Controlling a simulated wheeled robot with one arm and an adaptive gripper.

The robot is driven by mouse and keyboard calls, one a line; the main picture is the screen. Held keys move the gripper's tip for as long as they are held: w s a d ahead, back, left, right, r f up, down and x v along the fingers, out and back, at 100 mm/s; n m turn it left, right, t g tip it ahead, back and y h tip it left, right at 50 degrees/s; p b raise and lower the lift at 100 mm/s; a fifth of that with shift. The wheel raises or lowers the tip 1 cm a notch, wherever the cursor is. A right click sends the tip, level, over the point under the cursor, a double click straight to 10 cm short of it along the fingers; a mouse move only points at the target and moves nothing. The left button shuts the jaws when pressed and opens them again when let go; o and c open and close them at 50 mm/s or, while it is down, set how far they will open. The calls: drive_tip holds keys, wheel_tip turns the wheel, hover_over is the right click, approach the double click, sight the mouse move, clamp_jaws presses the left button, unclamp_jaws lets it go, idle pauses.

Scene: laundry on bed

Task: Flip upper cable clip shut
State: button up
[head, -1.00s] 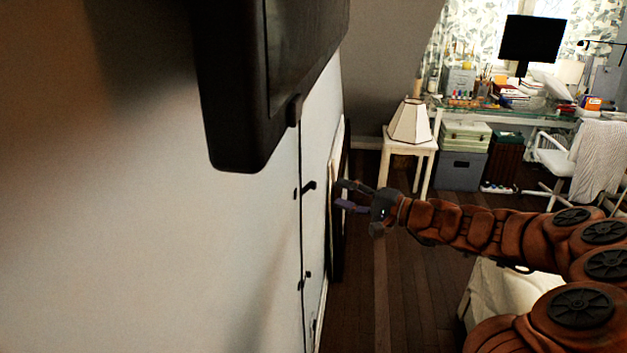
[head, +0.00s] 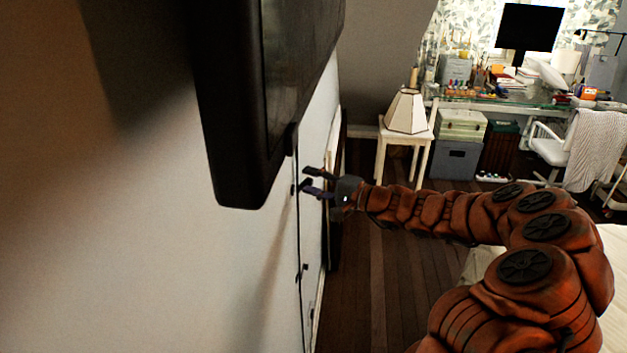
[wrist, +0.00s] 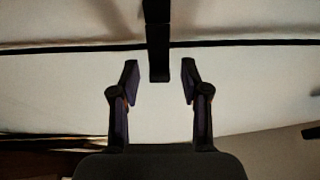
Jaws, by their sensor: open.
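The upper cable clip (head: 305,184) is a small dark clip on the black cable (head: 298,225) that runs down the white wall below the television. Its flap stands out from the wall. My gripper (head: 308,179) is open at the upper clip, with its fingers pointing at the wall. In the wrist view a dark bar, seemingly the clip's flap (wrist: 158,62), reaches down between the open fingertips (wrist: 159,76), with a gap on each side. The cable crosses behind it as a dark line (wrist: 250,42). In the head view the fingers partly overlap the clip.
A lower clip (head: 303,268) sits on the same cable. The black television (head: 235,130) hangs just above. A framed panel (head: 335,160) leans on the wall beyond my gripper. A lamp (head: 406,112) on a white stool stands farther back. The wooden floor (head: 385,275) is clear.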

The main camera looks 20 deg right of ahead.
clamp_jaws()
idle(0.4)
drive_tip(key=shift+w, duration=0.1)
drive_tip(key=shift+w+f+n+g+y, duration=0.1)
drive_tip(key=shift+w+n+g+y, duration=0.1)
drive_tip(key=shift+n+g+y, duration=0.35)
drive_tip(key=shift+w+a+n+g+y+b, duration=0.15)
drive_tip(key=shift+w+n+g+y+b, duration=0.15)
drive_tip(key=shift+n+g+y+b, duration=0.5)
drive_tip(key=shift+w+a+n+g+y+b, duration=0.1)
drive_tip(key=shift+a+n+g+y+b, duration=0.1)
drive_tip(key=shift+n+g, duration=0.35)
drive_tip(key=shift+w+a+n+g+y+b, duration=0.1)
drive_tip(key=shift+n+g+y+b, duration=0.1)
drive_tip(key=shift+g, duration=0.5)
drive_tip(key=shift+a+g, duration=0.1)
drive_tip(key=shift+g, duration=0.2)
unclamp_jaws()
